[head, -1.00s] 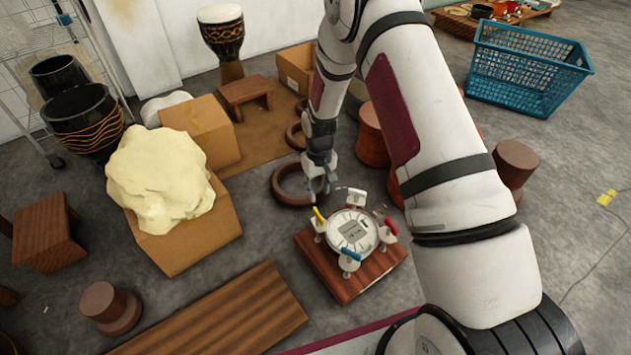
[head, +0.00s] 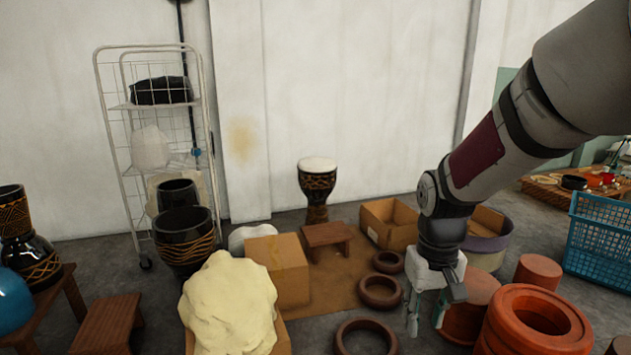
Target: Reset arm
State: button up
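My gripper (head: 427,318) hangs from the arm at the right of centre in the head view and points down. Its two fingers are apart, with nothing seen between them. It shows in front of red-brown round pieces and to the right of a dark ring (head: 380,291) on the floor. My arm comes in from the upper right and bends down at the wrist. The gripper's height above the floor is hard to judge.
A large orange-red ring (head: 537,318) and a blue basket (head: 600,238) are at the right. A goblet drum (head: 317,188) stands by the wall. A cream lump (head: 229,305) sits on a box at lower left. A wire rack (head: 115,150) stands at the left. Brown floor shows between boxes.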

jog(key=s+r, duration=1)
jog(key=s, duration=0.5)
jog(key=s+m, duration=0.1)
jog(key=s, duration=1.4)
notch_tip(320, 180, up, 38)
jog(key=t+p, duration=0.4)
jog(key=p, duration=3.2)
jog(key=shift+w, duration=0.2)
jog(key=shift+r, duration=0.1)
